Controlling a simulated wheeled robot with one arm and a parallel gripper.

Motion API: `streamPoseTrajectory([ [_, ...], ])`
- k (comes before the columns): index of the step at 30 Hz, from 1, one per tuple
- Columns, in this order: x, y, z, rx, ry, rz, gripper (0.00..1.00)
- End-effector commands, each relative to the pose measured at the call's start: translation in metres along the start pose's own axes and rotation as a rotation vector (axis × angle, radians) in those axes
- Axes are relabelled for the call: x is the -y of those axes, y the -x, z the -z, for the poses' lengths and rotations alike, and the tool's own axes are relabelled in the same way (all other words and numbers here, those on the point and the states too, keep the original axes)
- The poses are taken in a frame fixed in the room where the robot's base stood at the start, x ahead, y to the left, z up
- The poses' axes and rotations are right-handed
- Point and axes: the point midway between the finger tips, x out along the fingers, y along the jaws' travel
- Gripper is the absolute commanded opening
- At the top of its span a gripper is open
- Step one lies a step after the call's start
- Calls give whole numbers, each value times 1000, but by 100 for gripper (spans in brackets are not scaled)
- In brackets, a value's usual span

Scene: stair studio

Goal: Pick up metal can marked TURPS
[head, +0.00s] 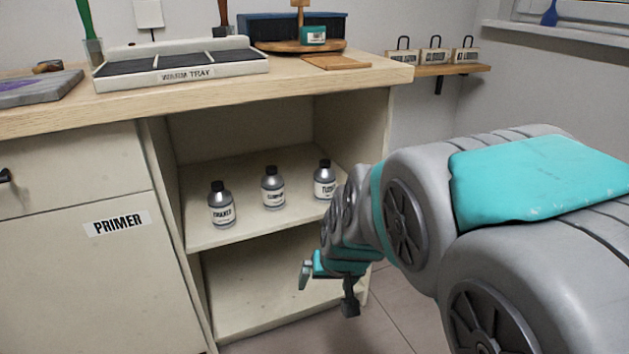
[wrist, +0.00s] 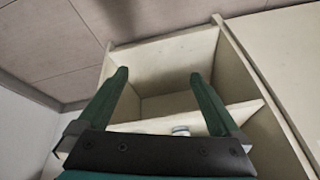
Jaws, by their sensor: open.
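Three small metal cans with black caps stand upright in a row on the middle shelf (head: 240,172) of the open cabinet. The right can (head: 324,180) has a label that seems to start with "TU", partly cut off from view, and my arm is close beside it in the picture. The middle can (head: 273,188) and left can (head: 222,205) have labels too small to read surely. My gripper (head: 327,290) is open and empty, lower than the cans, in front of the cabinet's lower right. In the wrist view its fingers (wrist: 158,76) are spread towards the cabinet; a small pale object (wrist: 181,130) shows between them.
The cabinet's right side panel (head: 352,130) and the shelf edge bound the opening. The lower compartment (head: 265,285) looks empty.

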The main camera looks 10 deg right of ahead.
Motion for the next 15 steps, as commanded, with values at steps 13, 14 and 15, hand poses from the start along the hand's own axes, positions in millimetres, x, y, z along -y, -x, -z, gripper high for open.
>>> streamPoseTrajectory([
  [13, 5, -106, 201, -674, -94, -129, 100],
  [14, 3, -108, 211, -723, -98, -148, 100],
  [15, 0, -112, 222, -783, -102, -174, 100],
])
